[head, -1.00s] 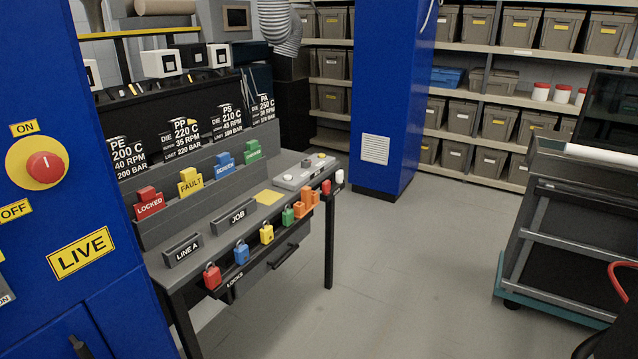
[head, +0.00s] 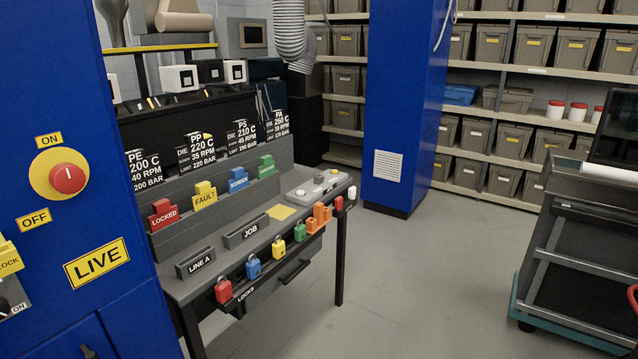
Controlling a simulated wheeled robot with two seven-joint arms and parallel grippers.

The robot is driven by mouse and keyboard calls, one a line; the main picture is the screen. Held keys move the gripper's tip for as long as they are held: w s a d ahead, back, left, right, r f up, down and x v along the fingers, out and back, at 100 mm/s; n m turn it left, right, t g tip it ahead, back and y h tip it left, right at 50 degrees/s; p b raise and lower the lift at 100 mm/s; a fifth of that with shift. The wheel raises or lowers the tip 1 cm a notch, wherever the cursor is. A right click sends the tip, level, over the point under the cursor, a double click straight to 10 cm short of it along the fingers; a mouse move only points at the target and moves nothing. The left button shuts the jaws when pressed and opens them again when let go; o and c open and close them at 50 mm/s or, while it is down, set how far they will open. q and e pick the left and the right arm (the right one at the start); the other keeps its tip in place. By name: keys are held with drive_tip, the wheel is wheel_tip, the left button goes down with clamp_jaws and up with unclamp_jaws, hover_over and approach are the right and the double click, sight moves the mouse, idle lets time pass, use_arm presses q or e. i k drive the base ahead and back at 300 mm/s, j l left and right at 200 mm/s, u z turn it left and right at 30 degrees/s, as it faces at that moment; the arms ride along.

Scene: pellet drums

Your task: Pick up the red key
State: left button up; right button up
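No item is clearly recognisable as a red key at this size. A small red item (head: 338,203) sits at the right end of the bench's front rail, beside a small white item (head: 351,193); I cannot tell whether it is a key. A red padlock (head: 223,291) hangs at the near left end of the same rail. A red LOCKED tag (head: 163,217) stands in the upper rack of the grey bench (head: 262,222). Neither of my grippers is in view.
Blue, yellow, green and orange locks line the rail. A blue cabinet (head: 70,240) with a red knob stands close on the left. A blue column (head: 405,100) stands behind the bench. A dark cart (head: 580,270) is on the right. The grey floor (head: 410,290) between is clear.

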sight(339, 201)
drive_tip(key=i+u, duration=0.1)
drive_tip(key=u, duration=0.55)
drive_tip(key=i+l+u, duration=0.6)
drive_tip(key=l+u, duration=0.3)
drive_tip(key=i+l, duration=0.15)
drive_tip(key=l, duration=0.25)
drive_tip(key=i+l+u, duration=0.1)
drive_tip(key=l, duration=0.3)
drive_tip(key=i+l, duration=0.25)
drive_tip(key=l, duration=0.15)
drive_tip(key=i+l, duration=0.15)
drive_tip(key=l, duration=0.25)
drive_tip(key=i+l+u, duration=0.1)
drive_tip(key=l, duration=0.3)
drive_tip(key=i+l, duration=0.2)
drive_tip(key=l, duration=0.2)
drive_tip(key=i+l+u, duration=0.1)
drive_tip(key=l, duration=0.3)
